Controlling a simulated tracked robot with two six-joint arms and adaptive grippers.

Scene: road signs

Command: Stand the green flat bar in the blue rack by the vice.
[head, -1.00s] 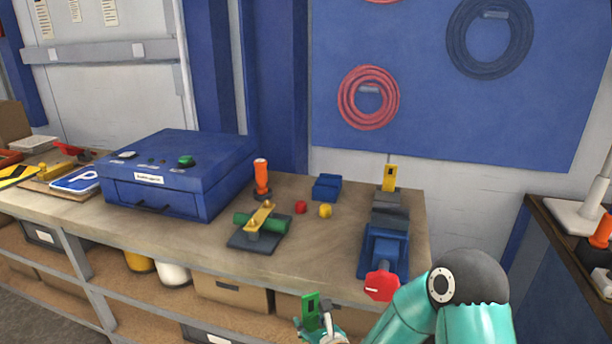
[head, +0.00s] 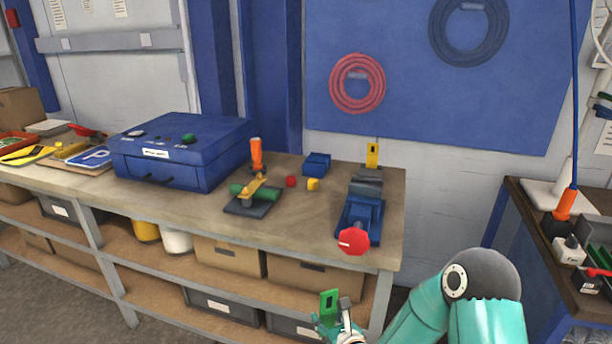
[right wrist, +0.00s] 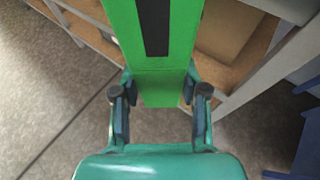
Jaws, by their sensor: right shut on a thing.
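The green flat bar (head: 328,302) has a dark slot and stands upright in my right gripper (head: 335,319), low in front of the bench. In the right wrist view the bar (right wrist: 163,85) lies between the two fingers of my right gripper (right wrist: 162,100), which are shut on it. The blue vice (head: 360,216) with a red handle sits at the bench's right end. A small blue block (head: 316,164), seemingly the rack, sits left of and behind the vice. My left gripper is out of view.
The bench (head: 300,225) carries a blue box (head: 185,150), a green roller on a dark plate (head: 252,206), an orange-handled tool (head: 256,152) and red and yellow pieces. A yellow plate (head: 373,155) stands behind the vice. A dark side bench (head: 540,220) is at the right.

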